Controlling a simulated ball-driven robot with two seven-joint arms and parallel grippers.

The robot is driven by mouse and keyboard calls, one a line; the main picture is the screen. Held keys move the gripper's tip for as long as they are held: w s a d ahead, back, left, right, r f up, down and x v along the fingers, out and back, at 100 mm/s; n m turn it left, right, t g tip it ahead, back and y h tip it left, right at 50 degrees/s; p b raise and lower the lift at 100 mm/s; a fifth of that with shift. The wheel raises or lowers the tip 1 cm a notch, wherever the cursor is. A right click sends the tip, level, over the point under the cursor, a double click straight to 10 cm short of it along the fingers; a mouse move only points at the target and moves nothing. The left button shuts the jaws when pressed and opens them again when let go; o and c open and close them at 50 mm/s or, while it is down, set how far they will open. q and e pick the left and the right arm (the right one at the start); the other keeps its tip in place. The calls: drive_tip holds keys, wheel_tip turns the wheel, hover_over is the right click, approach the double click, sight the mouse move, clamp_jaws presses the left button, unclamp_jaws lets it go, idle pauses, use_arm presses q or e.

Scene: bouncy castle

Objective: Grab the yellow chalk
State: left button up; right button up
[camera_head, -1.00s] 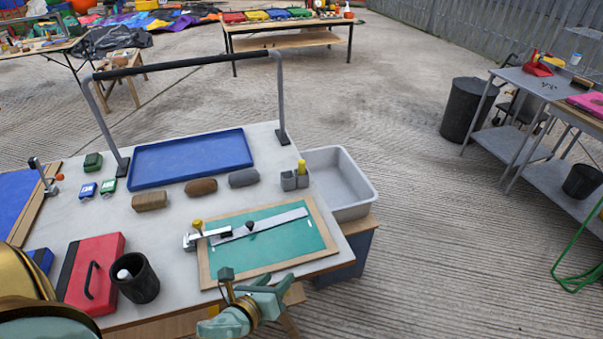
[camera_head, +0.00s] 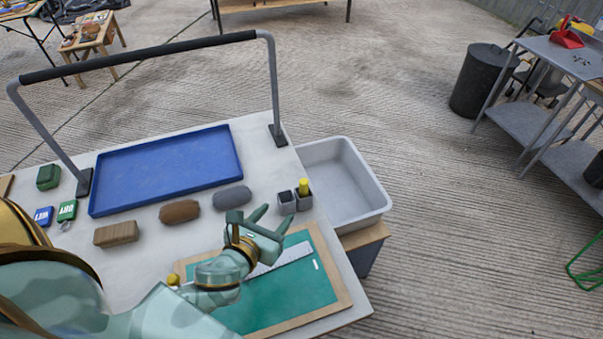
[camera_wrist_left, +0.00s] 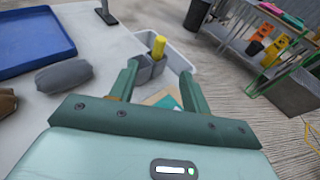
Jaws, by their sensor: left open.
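The yellow chalk (camera_head: 303,186) stands upright in the right one of two small grey holders (camera_head: 287,202) at the table's right edge. In the left wrist view the yellow chalk (camera_wrist_left: 158,46) shows beyond and between my fingers, with its lower part hidden in the grey holder (camera_wrist_left: 146,70). My left gripper (camera_head: 252,214) is open and empty, above the green cutting board and a little left of and nearer than the holders. Its fingers (camera_wrist_left: 158,80) point toward the chalk without touching it. My right gripper is not in view.
A grey bin (camera_head: 345,180) stands just right of the holders. A blue tray (camera_head: 165,168), a grey rounded block (camera_head: 232,197), a brown one (camera_head: 179,211) and a tan one (camera_head: 116,234) lie to the left. A tall rail (camera_head: 140,55) rises behind the tray. The green board (camera_head: 290,295) lies beneath my arm.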

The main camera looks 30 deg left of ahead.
use_arm(q)
drive_tip(key=b, duration=0.2)
approach(302, 184)
drive_tip(key=x, duration=0.5)
drive_tip(key=shift+a+f, duration=0.15)
drive_tip(key=shift+w+f, duration=0.1)
drive_tip(key=shift+w, duration=0.5)
drive_tip(key=b+x, duration=0.2)
drive_tip(key=x, duration=0.3)
drive_tip(key=shift+f, duration=0.1)
drive_tip(key=shift+s, duration=0.1)
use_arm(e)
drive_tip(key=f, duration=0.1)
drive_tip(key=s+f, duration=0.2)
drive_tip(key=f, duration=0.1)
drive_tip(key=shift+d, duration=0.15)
use_arm(q)
drive_tip(key=c, duration=1)
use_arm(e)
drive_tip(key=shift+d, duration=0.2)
